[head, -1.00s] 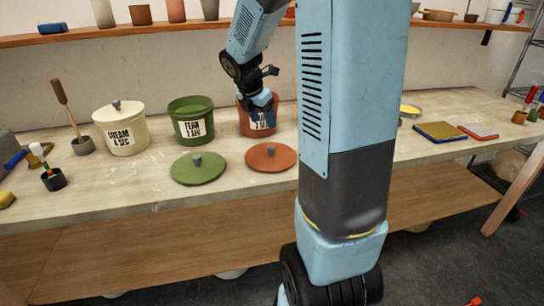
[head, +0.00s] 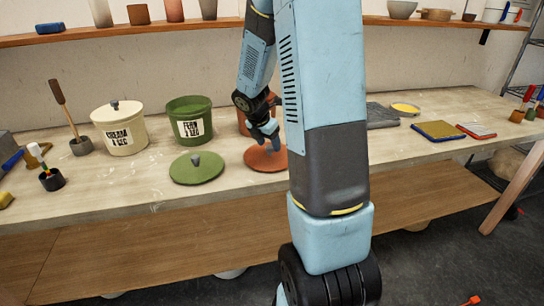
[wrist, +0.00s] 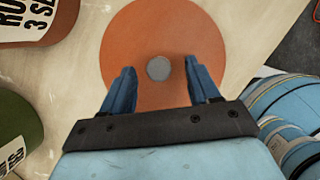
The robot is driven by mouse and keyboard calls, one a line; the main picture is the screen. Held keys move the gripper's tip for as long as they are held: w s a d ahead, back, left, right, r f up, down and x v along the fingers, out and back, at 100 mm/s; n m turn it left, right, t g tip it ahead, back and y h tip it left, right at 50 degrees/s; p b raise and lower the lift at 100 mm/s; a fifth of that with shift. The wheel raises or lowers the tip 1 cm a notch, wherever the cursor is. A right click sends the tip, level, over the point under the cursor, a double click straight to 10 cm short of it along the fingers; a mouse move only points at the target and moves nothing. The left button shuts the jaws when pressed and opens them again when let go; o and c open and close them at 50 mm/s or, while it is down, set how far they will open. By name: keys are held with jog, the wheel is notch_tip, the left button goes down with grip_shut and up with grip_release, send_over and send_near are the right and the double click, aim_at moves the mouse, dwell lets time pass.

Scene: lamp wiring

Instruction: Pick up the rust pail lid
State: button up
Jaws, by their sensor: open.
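The rust pail lid (head: 258,160) lies flat on the workbench, in front of the rust pail (head: 243,121). In the wrist view the lid (wrist: 160,98) is a round orange-brown disc with a grey knob (wrist: 159,68) at its middle. My gripper (head: 273,139) is over the lid in the head view and hides its knob there. In the wrist view my gripper (wrist: 159,80) is open, with one blue finger on each side of the knob and a gap on both sides. Whether the fingertips touch the lid, I cannot tell.
The green lid (head: 197,168) lies just left of the rust lid. Behind stand the green pail (head: 190,122) and the lidded cream pail (head: 119,128). A pot with a wooden-handled tool (head: 81,146) is further left. Bare bench lies in front of the lids.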

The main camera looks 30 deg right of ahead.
aim_at(270, 152)
jog(key=shift+x, duration=1.35)
jog(key=shift+a, duration=0.1)
grip_shut()
